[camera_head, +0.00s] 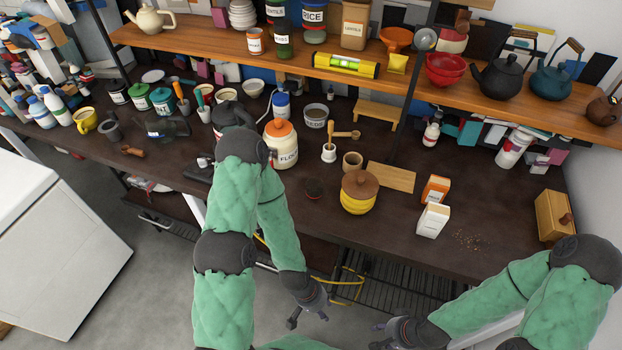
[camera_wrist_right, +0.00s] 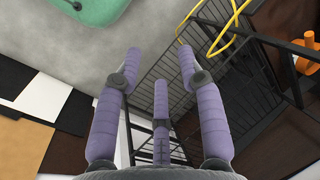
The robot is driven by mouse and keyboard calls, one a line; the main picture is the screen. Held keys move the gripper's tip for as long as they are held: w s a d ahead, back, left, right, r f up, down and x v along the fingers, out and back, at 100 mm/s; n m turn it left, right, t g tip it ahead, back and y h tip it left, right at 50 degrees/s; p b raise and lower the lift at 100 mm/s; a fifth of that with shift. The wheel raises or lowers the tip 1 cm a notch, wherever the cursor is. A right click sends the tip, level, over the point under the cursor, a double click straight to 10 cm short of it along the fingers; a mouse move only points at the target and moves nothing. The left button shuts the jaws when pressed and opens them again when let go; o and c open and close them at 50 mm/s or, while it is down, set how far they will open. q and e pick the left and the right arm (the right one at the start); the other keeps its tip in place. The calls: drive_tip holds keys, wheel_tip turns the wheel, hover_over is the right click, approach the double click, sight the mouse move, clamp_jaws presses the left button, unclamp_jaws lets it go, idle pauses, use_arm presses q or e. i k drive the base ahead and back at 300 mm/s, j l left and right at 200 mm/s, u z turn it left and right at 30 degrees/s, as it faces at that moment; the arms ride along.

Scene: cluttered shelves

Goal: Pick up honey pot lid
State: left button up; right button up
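The honey pot (camera_head: 357,204) is a round yellow pot with a brown wooden lid (camera_head: 360,184) on top. It stands upright near the front edge of the dark counter in the head view. My left gripper (camera_head: 307,316) hangs low in front of the counter, apart from the pot, with its fingers spread and empty. My right gripper (camera_head: 381,335) is also low in front of the counter, well below the pot. In the right wrist view the right gripper (camera_wrist_right: 160,62) shows its purple fingers apart with nothing between them.
A flour jar (camera_head: 282,146), a small wooden cup (camera_head: 352,161), a wooden board (camera_head: 391,177), an orange box (camera_head: 436,189) and a white box (camera_head: 433,220) stand around the pot. A wooden shelf (camera_head: 205,43) runs above the counter. A dark wire rack (camera_wrist_right: 238,72) and yellow cable (camera_wrist_right: 229,30) are below.

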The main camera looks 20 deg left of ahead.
sight(359, 185)
drive_tip(key=l+u, duration=0.15)
drive_tip(key=u, duration=0.25)
drive_tip(key=l+u, duration=0.2)
drive_tip(key=u, duration=0.25)
drive_tip(key=l+u, duration=0.25)
drive_tip(key=u, duration=0.15)
drive_tip(key=l+u, duration=0.2)
drive_tip(key=u, duration=0.25)
drive_tip(key=l+u, duration=0.15)
drive_tip(key=u, duration=0.25)
drive_tip(key=k+l+u, duration=0.25)
drive_tip(key=i+l, duration=0.1)
